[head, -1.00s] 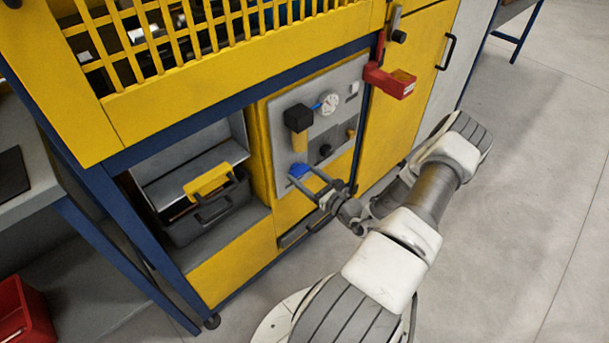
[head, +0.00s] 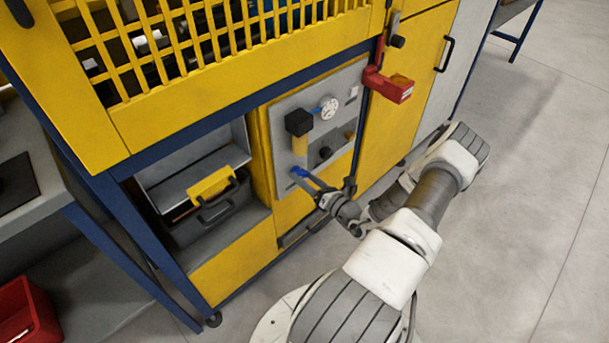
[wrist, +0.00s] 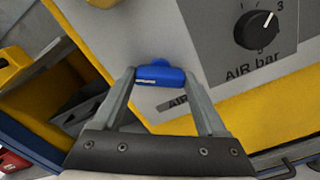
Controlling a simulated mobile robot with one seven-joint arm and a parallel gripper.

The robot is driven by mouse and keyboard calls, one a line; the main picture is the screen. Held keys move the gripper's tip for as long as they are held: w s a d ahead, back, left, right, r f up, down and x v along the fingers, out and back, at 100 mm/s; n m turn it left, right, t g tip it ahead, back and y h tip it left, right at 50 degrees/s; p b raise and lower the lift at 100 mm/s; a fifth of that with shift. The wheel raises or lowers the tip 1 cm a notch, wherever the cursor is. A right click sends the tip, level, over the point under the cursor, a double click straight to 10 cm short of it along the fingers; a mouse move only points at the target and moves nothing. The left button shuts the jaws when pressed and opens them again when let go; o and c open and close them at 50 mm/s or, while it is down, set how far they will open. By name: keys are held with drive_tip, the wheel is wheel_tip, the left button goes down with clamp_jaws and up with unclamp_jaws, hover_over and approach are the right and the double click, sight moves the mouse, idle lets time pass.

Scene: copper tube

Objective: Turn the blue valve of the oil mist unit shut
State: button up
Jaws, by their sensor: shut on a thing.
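The blue valve (head: 300,172) sits low on the grey panel of the oil mist unit (head: 344,97), below a black-topped yellow cylinder (head: 299,130). My gripper (head: 304,180) reaches it from the lower right. In the wrist view the blue valve handle (wrist: 160,75) lies crosswise between the two fingertips of my gripper (wrist: 160,80), which are shut on it. The valve's stem and part of the label below it are hidden by the handle and fingers.
A black AIR bar knob (wrist: 256,29) is on the panel at upper right in the wrist view. A red box (head: 389,84) juts out above right of the panel. Open floor (head: 520,180) lies at right.

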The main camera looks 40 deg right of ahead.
drive_tip(key=m+p, duration=0.1)
drive_tip(key=m, duration=0.4)
drive_tip(key=shift+m, duration=0.3)
drive_tip(key=m, duration=0.5)
drive_tip(key=shift+p, duration=0.3)
drive_tip(key=shift+m, duration=0.5)
drive_tip(key=o, duration=1.3)
drive_tip(key=s+d+p, duration=0.1)
drive_tip(key=s+p, duration=0.1)
drive_tip(key=s, duration=1.5)
drive_tip(key=shift+s+d, duration=0.2)
